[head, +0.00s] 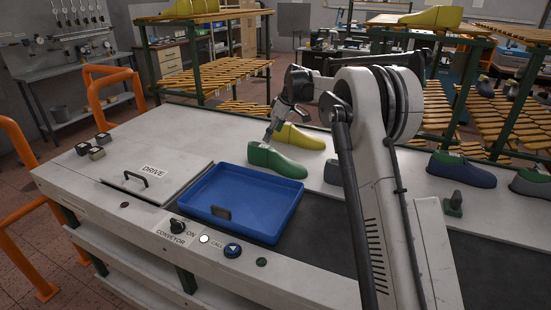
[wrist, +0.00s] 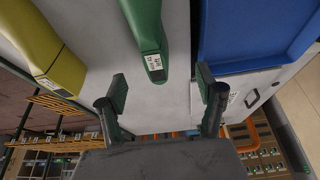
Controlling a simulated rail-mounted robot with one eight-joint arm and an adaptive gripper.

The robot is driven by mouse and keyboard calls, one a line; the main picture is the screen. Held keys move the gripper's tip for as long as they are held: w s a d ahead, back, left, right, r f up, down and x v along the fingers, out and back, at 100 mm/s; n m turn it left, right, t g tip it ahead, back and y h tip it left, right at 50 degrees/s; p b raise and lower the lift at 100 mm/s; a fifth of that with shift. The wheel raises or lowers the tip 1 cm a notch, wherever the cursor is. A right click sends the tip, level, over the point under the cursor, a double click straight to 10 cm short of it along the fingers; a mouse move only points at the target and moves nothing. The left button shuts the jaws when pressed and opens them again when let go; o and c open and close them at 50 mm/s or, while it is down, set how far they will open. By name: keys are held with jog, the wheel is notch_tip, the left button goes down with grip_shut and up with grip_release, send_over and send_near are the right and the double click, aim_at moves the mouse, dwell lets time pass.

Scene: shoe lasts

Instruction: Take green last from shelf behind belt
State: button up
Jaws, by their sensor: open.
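A green last (head: 277,161) lies on the white shelf (head: 225,140) behind the belt, just past the blue tray. A yellow last (head: 300,137) lies behind it. My gripper (head: 270,134) is above the heel end of the green last. In the wrist view the two fingers of my gripper (wrist: 162,88) are spread apart with nothing between them. The labelled end of the green last (wrist: 146,30) is ahead of the gap between the fingertips, apparently not touched. The yellow last (wrist: 45,50) is at the left there.
The blue tray (head: 215,218) sits on the belt (head: 330,250) in front; it also shows in the wrist view (wrist: 240,66). A grey last (head: 333,172) is partly hidden by my arm. A blue last (head: 461,170) lies farther right. Slatted racks (head: 210,80) stand behind.

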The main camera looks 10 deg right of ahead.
aim_at(267, 148)
jog(key=shift+w+d+f, duration=0.1)
jog(key=shift+w+f, duration=0.3)
jog(key=shift+f, duration=0.15)
jog(key=x, duration=0.8)
jog(key=shift+w+d+p+x, duration=0.15)
jog(key=shift+p+x, duration=0.2)
jog(key=shift+x, duration=1)
jog(key=shift+w+d+p+x, duration=0.15)
jog(key=shift+p+x, duration=0.2)
jog(key=shift+x, duration=1)
jog(key=shift+c, duration=0.3)
grip_shut()
